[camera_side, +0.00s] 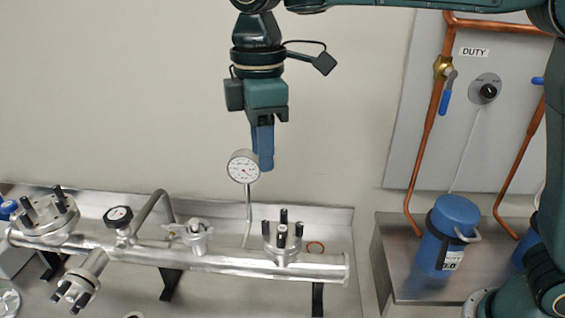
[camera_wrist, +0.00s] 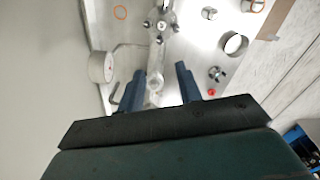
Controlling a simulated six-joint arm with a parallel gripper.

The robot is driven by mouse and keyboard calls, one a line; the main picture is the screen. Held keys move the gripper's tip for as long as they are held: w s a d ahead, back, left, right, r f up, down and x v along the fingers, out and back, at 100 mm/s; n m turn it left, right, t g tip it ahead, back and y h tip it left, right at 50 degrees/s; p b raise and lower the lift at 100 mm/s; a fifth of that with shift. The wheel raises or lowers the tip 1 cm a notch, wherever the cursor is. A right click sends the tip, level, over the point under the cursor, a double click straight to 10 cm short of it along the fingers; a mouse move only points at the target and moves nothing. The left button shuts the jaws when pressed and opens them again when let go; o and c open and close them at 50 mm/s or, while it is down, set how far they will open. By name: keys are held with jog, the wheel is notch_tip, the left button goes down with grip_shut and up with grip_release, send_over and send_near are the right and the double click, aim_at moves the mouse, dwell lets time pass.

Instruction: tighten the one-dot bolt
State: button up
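The silver pipe manifold (camera_side: 220,262) lies along the steel bench. Its right flange (camera_side: 283,254) carries several dark upright bolts (camera_side: 282,232); this flange also shows near the top of the wrist view (camera_wrist: 160,24). A left flange (camera_side: 48,226) and a lower-left angled flange (camera_side: 76,286) carry dark bolts too. Dot marks are too small to read, so I cannot tell which bolt has one dot. My gripper (camera_side: 265,166) hangs above the manifold, pointing down, behind or beside the gauge. In the wrist view its blue fingers (camera_wrist: 163,76) stand apart with nothing held between them.
A round white gauge (camera_side: 243,168) stands on a thin stem near my fingers. A black knob (camera_side: 119,216) and a silver wing handle (camera_side: 195,236) rise from the pipe. A copper ring (camera_side: 315,248) lies behind the right flange. A blue canister (camera_side: 447,235) stands at right.

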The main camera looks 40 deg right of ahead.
aim_at(265, 221)
jog(key=shift+f, duration=0.1)
notch_tip(265, 221, down, 14)
jog(key=shift+r, duration=0.2)
dwell(0.6)
grip_shut()
